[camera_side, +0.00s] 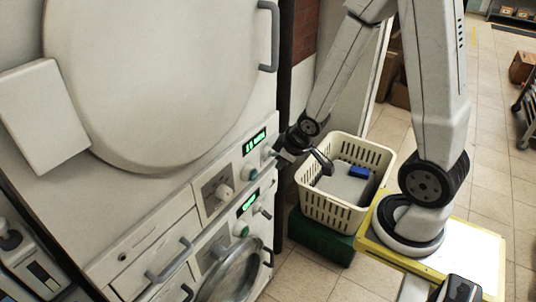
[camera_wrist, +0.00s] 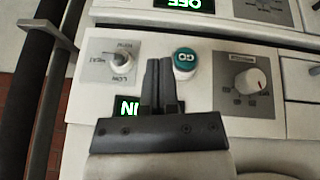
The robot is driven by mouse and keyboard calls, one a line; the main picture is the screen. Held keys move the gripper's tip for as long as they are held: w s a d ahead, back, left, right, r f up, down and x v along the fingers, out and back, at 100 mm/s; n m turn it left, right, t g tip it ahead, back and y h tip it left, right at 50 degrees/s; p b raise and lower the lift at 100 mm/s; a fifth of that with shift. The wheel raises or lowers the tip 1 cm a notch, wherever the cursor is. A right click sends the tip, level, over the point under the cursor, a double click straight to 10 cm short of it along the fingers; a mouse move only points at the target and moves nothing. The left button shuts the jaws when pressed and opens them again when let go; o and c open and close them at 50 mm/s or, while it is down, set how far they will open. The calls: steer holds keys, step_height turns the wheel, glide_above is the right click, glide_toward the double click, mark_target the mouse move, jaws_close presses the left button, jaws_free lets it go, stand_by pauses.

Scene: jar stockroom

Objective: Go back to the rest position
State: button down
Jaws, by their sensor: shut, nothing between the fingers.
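My gripper (camera_side: 280,154) is at the front of the stacked white machines, close to the upper control panel, with nothing held. In the wrist view its two dark fingers (camera_wrist: 158,75) are together, pointing at the panel between a white knob (camera_wrist: 122,60) and the teal GO button (camera_wrist: 185,60). The fingers partly cover a green-lit display (camera_wrist: 128,108). I cannot tell if the fingertips touch the panel. The wrist picture is upside down; another display (camera_wrist: 185,4) at its top reads OFF.
A cream basket (camera_side: 345,212) with a blue item (camera_side: 359,172) and a grey-white item inside stands on a green box (camera_side: 318,240), close beside my gripper. The large round door (camera_side: 150,80) above is shut. Tiled floor (camera_side: 495,160) is open at right.

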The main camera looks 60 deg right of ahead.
steer(key=s+a+r+m+g, duration=0.2)
steer(key=s+a+r, duration=0.1)
steer(key=a+r, duration=0.2)
steer(key=shift+s+a+g+y, duration=0.3)
steer(key=shift+a+y, duration=0.1)
steer(key=shift+a, duration=0.3)
